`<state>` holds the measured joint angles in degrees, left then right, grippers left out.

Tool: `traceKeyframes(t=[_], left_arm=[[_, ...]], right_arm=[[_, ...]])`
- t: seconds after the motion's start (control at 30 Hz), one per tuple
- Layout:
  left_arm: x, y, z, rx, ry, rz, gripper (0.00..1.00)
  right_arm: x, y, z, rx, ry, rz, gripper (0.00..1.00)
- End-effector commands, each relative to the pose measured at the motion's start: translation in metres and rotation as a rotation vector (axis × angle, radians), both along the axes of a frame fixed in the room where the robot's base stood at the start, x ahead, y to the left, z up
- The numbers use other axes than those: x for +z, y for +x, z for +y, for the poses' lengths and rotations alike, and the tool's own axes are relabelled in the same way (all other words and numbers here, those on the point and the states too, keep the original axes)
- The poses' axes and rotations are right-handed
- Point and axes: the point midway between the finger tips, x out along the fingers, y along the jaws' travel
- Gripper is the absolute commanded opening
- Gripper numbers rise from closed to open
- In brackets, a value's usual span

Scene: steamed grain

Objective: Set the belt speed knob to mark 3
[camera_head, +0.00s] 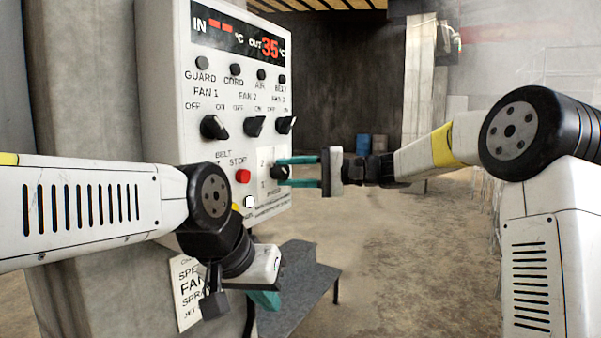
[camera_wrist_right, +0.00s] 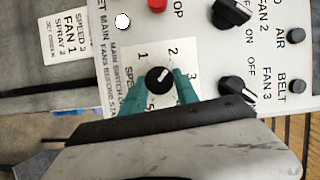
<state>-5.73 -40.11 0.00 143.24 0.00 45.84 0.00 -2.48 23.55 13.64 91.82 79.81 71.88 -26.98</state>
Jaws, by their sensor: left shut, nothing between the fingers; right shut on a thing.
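The belt speed knob (camera_wrist_right: 158,79) is a small black dial on a white plate, with marks 1, 2, 3 and 5 readable around it. Its white pointer line aims up and right, between marks 2 and 3. In the head view the knob (camera_head: 279,173) sits right of the red stop button (camera_head: 243,176). My right gripper (camera_wrist_right: 160,92) has its teal fingers closed on the knob, one on each side. In the head view it reaches the panel from the right (camera_head: 287,171). My left gripper (camera_head: 264,299) hangs low at the panel's foot, shut and empty.
The white control panel (camera_head: 237,110) carries three fan knobs (camera_head: 255,126) above the belt knob, and a red display. A paper note (camera_head: 187,291) hangs below it. A dark bench (camera_head: 300,285) stands under the panel. The floor to the right is open.

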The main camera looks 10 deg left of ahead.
Motion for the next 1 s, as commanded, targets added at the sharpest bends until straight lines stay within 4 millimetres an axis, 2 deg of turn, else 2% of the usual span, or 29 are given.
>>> traceKeyframes(t=[0.6, 1.0], left_arm=[[0.0, 0.0, 0.0, 0.0, 0.0, 0.0, 0.0], [0.0, 0.0, 0.0, 0.0, 0.0, 0.0, 0.0]], right_arm=[[-0.0051, 0.0, -0.0009, -0.003, 0.192, 0.529, 0.0], [-0.0066, -0.0006, -0.0005, -0.004, 0.263, 0.725, 0.0]])
